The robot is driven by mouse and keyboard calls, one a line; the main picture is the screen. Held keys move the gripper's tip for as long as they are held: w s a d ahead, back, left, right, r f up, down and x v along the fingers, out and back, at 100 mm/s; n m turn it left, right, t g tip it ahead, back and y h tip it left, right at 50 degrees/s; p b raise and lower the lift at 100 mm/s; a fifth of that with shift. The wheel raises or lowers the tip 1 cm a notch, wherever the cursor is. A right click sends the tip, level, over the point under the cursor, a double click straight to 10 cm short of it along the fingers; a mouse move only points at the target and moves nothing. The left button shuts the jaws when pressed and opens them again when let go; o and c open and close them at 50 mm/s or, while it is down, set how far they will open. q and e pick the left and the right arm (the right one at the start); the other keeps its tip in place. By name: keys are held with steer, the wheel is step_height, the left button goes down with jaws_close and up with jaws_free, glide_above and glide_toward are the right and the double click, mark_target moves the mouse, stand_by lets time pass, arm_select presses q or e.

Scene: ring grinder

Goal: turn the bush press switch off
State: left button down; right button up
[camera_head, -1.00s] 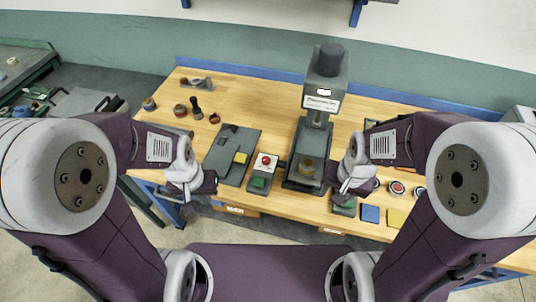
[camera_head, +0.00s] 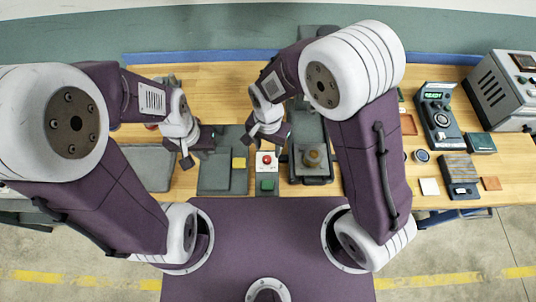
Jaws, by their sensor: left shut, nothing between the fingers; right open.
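The bush press switch is a small box with a white upper panel (camera_head: 260,170), a red button (camera_head: 266,160) and a green button (camera_head: 267,184) nearer me. My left gripper (camera_head: 187,161) is shut and empty, left of the switch.
A dark grey plate (camera_head: 215,175) with a yellow block (camera_head: 239,163) lies left of the switch. A grey mat (camera_head: 150,168) is further left. A meter device (camera_head: 440,115), a grey ventilated box (camera_head: 497,88) and small pads (camera_head: 429,186) occupy the right of the wooden bench.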

mark_target(267, 158)
steer(key=f, duration=0.6)
steer(key=shift+w+a+f+p, duration=0.2)
steer(key=shift+f+p, duration=0.15)
steer(key=shift+s+d+f, duration=0.1)
steer(key=shift+s+f, duration=0.05)
steer(key=shift+f, duration=0.3)
steer(key=shift+w, duration=0.2)
jaws_close()
